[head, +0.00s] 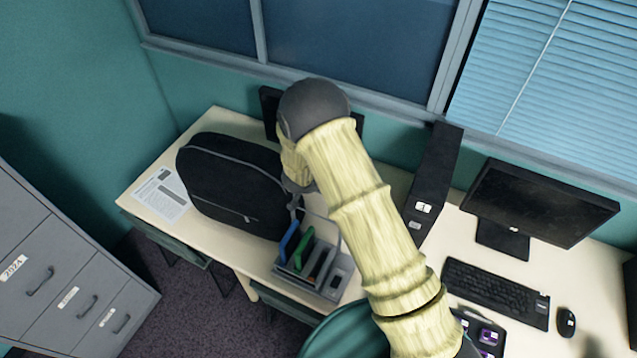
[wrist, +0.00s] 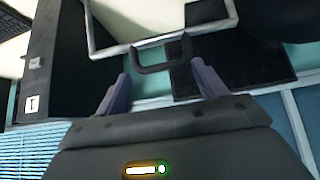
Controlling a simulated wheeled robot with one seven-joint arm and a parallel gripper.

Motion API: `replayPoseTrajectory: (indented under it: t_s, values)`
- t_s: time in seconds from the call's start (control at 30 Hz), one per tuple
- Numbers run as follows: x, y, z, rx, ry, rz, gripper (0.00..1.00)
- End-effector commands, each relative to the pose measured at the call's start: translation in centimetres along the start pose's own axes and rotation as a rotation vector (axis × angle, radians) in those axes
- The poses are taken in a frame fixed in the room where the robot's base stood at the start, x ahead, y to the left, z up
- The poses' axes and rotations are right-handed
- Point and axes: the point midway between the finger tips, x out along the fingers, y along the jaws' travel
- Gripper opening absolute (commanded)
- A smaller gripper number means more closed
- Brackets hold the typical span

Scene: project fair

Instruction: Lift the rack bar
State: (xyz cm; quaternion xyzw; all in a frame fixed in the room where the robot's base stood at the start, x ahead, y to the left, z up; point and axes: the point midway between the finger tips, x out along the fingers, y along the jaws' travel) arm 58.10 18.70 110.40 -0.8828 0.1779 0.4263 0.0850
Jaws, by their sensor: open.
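The grey rack (head: 337,287) stands on the desk in the head view, with blue and green upright pieces in it. Its thin grey bar (head: 342,237) rises toward my gripper and is partly hidden by my arm. In the wrist view the bar (wrist: 130,43) is a pale U-shaped frame with a black grip (wrist: 160,69) on its crosspiece. My gripper (wrist: 162,84) is open and empty. Its fingers point toward the grip, which appears between and just beyond the fingertips. I cannot tell whether they touch it. In the head view my arm hides most of the gripper.
A black bag (head: 225,190) stands close left of the rack. A black computer tower (head: 433,180) is to the right, beyond my arm. A monitor (head: 540,200), keyboard (head: 495,292) and mouse (head: 566,322) occupy the right desk. The window wall is behind.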

Motion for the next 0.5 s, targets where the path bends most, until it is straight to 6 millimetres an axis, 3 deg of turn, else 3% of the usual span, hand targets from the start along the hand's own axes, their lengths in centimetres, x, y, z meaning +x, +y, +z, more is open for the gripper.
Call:
replayPoseTrajectory:
  t_s: [0.33,0.5]
  values:
    - [-0.7,-0.5,0.6,-0.008,-0.009,-0.008,0.71]
    - [-2.3,-0.5,0.6,-0.005,-0.008,-0.009,0.71]
